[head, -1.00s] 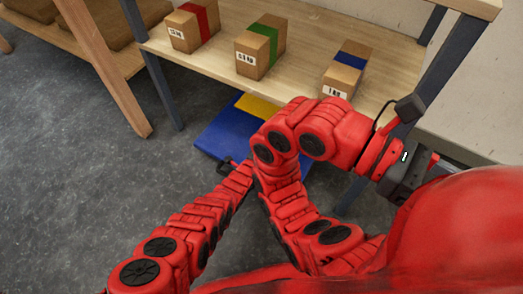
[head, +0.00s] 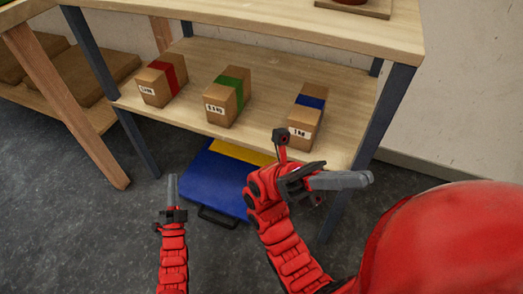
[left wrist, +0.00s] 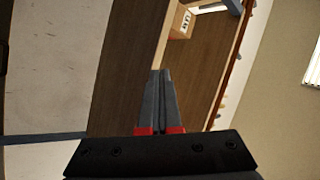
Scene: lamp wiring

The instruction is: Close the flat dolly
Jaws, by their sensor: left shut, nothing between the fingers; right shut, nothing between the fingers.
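The flat dolly (head: 205,182) is a blue flat thing with a yellow part at its back, on the floor under the shelf. A black handle (head: 214,217) sits at its front edge. Its right part is hidden behind my right arm, and I cannot tell whether it is open or closed. My right gripper (head: 370,179) is shut and empty, pointing right in front of the shelf's right leg.
A wooden shelf (head: 190,58) with blue-grey legs holds boxes with red (head: 162,80), green (head: 227,95) and blue (head: 307,115) bands. A wooden rack (head: 80,115) stands at the left. The grey floor (head: 90,230) at the front left is clear.

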